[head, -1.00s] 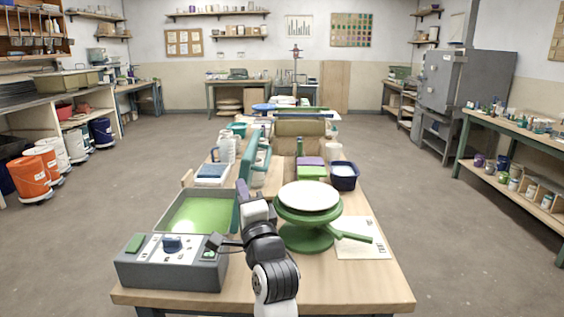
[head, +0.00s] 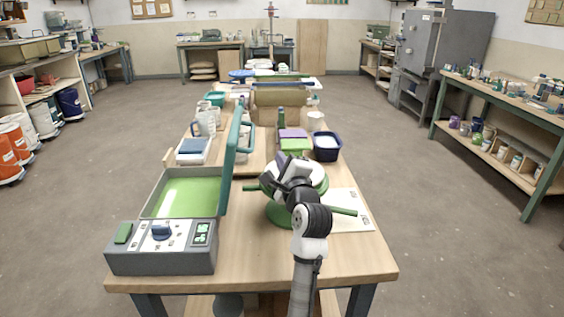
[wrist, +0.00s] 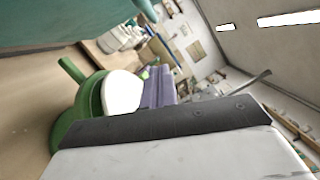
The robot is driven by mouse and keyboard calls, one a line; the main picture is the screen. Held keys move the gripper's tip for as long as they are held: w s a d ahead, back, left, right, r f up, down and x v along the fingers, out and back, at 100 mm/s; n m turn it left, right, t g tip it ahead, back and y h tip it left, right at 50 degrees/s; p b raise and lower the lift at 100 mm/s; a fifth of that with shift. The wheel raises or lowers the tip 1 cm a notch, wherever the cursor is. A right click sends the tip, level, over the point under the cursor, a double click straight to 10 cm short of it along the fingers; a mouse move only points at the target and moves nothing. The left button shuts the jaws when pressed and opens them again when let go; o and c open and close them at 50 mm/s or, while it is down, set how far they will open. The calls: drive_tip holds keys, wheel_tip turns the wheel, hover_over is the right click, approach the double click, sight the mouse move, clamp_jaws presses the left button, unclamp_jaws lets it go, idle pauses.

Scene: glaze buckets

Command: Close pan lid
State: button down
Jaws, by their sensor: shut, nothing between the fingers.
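The pan (head: 154,197) is a shallow box with a green interior at the left front of the bench. Its teal lid (head: 231,165) stands up, roughly upright, along the pan's right side. My gripper (head: 257,163) is to the right of the lid, over the green banding wheel, shut and empty. It looks apart from the lid, though the exact gap is hard to judge. In the wrist view, a teal surface (wrist: 70,20) across the upper left looks like the lid.
A grey control box (head: 160,250) sits in front of the pan. The green banding wheel (head: 277,213) with a pale top stands right of the lid, partly hidden by my arm. A blue tub (head: 326,148) and a green box (head: 296,146) stand behind it.

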drive_tip(key=p+x, duration=0.1)
drive_tip(key=x, duration=0.4)
drive_tip(key=shift+w+a+r, duration=0.15)
drive_tip(key=shift+w+a, duration=0.1)
drive_tip(key=shift+s+a+r+p, duration=0.1)
drive_tip(key=shift+a+r+p, duration=0.2)
drive_tip(key=shift+a, duration=0.25)
drive_tip(key=shift+s+a+r+p, duration=0.15)
drive_tip(key=shift+a+p, duration=0.1)
drive_tip(key=shift+a, duration=0.35)
drive_tip(key=shift+a+r, duration=0.15)
drive_tip(key=shift+a, duration=0.4)
drive_tip(key=shift+w, duration=0.15)
